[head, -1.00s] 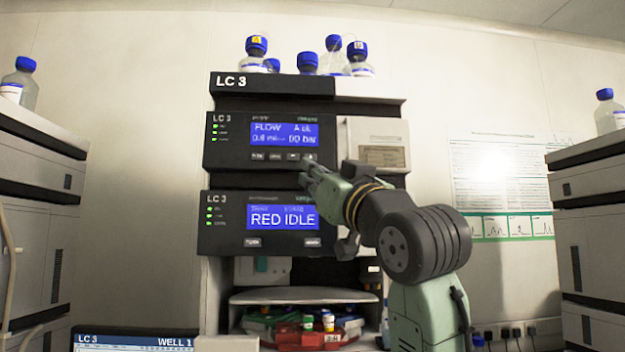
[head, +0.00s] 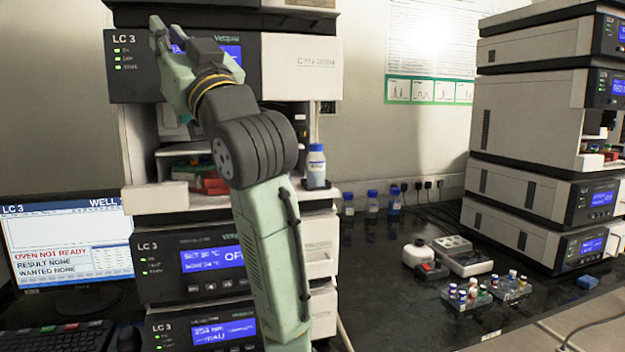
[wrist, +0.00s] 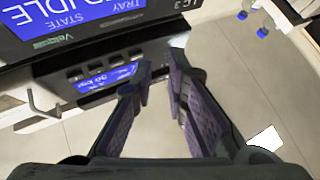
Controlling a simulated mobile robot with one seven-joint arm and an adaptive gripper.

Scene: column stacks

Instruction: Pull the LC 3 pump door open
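The wrist view looks upside down on the LC 3 stack. It shows the tray-state panel (wrist: 60,25) at top left and a smaller blue screen (wrist: 105,78) of the module beside it, apparently the pump. A thin metal handle (wrist: 42,108) stands out from a pale front at the left edge, likely the pump door; I cannot tell if it is ajar. My gripper (wrist: 160,75) is open and empty, its fingers well to the right of the handle. In the head view my gripper (head: 160,35) is in front of the tray-state module (head: 130,65); the pump above is cut off.
A monitor (head: 70,245) stands left. Another stack (head: 525,115) stands right. Black bench (head: 380,290) between the stacks is partly clear.

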